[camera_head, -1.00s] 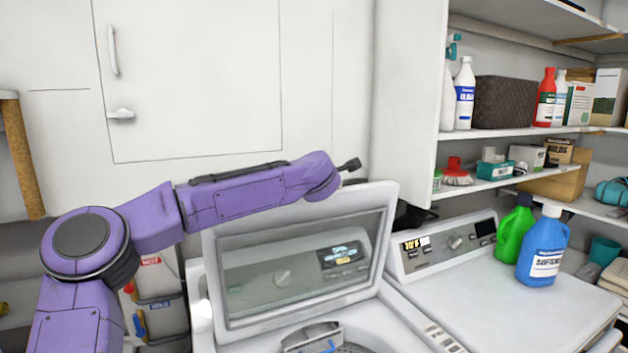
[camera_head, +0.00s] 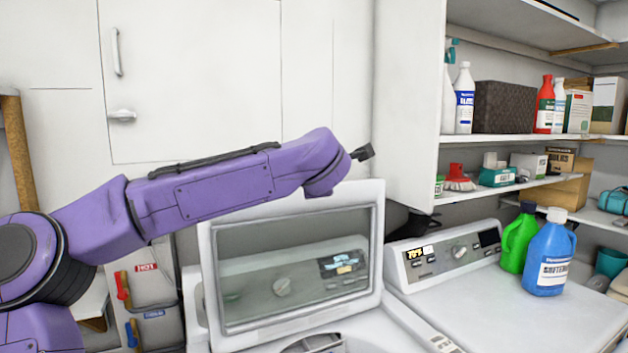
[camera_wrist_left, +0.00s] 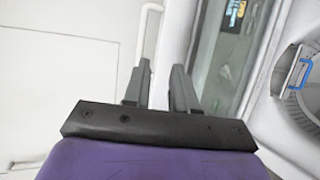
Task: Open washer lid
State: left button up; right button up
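The washer lid (camera_head: 214,300) stands raised, its glass panel facing me, in the middle of the head view. The washer's opening shows at the bottom of that view and at the right of the left wrist view, with a blue handle (camera_wrist_left: 296,75) inside. My left gripper (camera_head: 362,153) is just above the lid's top edge in the head view. In the left wrist view my left gripper (camera_wrist_left: 160,82) has its two fingers apart with nothing between them, next to the lid's edge. Whether it touches the lid I cannot tell. My right gripper is not in view.
A second machine (camera_head: 520,315) stands right of the washer, with a green jug (camera_head: 518,240) and a blue softener jug (camera_head: 548,258) on top. Shelves with bottles and a brown basket (camera_head: 504,107) are above. A white wall cabinet (camera_head: 200,80) is behind my arm.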

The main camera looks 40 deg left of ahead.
pick_arm(q)
jog(key=w+a+f+p, duration=0.2)
jog(key=w+a, duration=1.1)
jog(key=a, duration=0.2)
jog(key=shift+w+a+f+t+y, duration=0.15)
jog(key=shift+a+f+t+y, duration=0.15)
jog(key=shift+f, duration=0.1)
jog(key=shift+d, duration=0.1)
